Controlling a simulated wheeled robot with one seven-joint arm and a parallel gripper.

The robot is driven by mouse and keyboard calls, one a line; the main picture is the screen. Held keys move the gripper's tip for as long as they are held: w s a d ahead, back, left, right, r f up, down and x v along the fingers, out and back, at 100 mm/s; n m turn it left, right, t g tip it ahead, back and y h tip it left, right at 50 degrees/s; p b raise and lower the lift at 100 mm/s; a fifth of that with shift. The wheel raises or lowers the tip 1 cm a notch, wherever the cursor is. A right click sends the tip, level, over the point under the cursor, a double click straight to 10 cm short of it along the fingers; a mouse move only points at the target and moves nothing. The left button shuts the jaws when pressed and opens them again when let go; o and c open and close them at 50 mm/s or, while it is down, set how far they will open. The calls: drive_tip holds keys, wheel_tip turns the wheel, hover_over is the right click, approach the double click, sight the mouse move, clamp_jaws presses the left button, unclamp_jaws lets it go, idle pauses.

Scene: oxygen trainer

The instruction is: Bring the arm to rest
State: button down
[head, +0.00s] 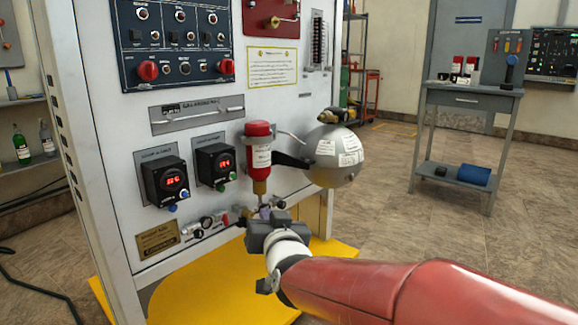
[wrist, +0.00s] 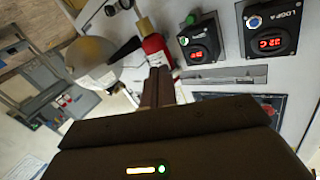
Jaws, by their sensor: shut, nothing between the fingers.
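My gripper (head: 264,208) is in front of the white trainer panel, just below the red cylinder (head: 259,147) with its brass lower end. My red arm reaches in from the lower right. In the wrist view my gripper's fingers (wrist: 158,88) are together with nothing between them. The red cylinder (wrist: 155,50) lies just past the fingertips in that view; I cannot tell whether they touch it. The wrist itself hides part of the panel's lower fittings in the head view.
A grey sphere (head: 335,157) sticks out right of the cylinder. Two black display boxes (head: 165,180) (head: 214,165) are on the panel's left. A yellow base plate (head: 330,250) lies below. A workbench (head: 470,100) stands at the back right; the floor between is clear.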

drive_tip(key=s+d+f+g+h, duration=0.3)
drive_tip(key=s+d+f+g, duration=0.2)
drive_tip(key=s+d, duration=0.6)
drive_tip(key=s+d+f+g+h, duration=0.2)
drive_tip(key=s+d+f+g, duration=0.3)
drive_tip(key=s+d, duration=0.65)
drive_tip(key=s+a+r+m+p, duration=0.1)
drive_tip(key=s+r+p, duration=0.3)
drive_tip(key=r+p, duration=0.8)
drive_tip(key=shift+a+r+g+p, duration=0.25)
drive_tip(key=shift+a+g+p, duration=0.25)
drive_tip(key=shift+p, duration=0.3)
